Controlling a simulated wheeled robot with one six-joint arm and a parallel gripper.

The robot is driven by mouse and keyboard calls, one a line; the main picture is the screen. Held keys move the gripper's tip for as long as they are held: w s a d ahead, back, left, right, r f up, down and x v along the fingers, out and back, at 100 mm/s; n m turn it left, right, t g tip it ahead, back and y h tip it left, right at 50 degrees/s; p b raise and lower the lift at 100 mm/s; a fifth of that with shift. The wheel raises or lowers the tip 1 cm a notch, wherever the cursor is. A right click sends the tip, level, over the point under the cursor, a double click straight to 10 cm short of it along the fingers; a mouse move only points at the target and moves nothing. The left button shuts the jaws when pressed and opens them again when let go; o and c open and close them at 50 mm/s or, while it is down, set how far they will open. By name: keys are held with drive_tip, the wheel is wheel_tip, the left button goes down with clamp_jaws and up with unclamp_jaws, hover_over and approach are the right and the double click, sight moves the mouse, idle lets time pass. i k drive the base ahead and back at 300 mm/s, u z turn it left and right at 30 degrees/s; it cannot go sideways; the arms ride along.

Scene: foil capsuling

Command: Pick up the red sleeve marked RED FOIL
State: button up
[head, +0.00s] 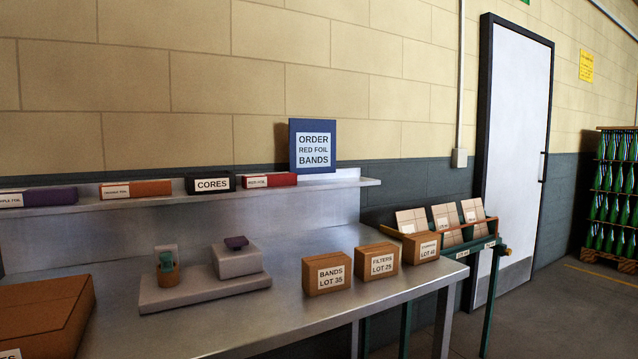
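The red sleeve (269,181) lies on the raised steel shelf (100,207) at the back of the bench. It is a long, low red box with a white label on its left end that appears to read RED FOIL. It lies just right of the black CORES box (211,184), below the blue sign reading ORDER RED FOIL BANDS (313,146). My gripper is not in this view.
An orange sleeve (136,189) and a purple sleeve (40,197) lie further left on the shelf. A grey fixture (205,293), cartons marked BANDS (327,273), FILTERS (377,261) and another stand on the steel bench (270,327). A large brown box (45,310) is front left.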

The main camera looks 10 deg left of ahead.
sight(261, 181)
drive_tip(key=u, duration=0.05)
drive_tip(key=k, duration=0.25)
drive_tip(key=z, duration=0.75)
drive_tip(key=i, duration=1.1)
drive_tip(key=u, duration=0.8)
drive_tip(key=i, duration=0.7)
drive_tip(key=u, duration=0.7)
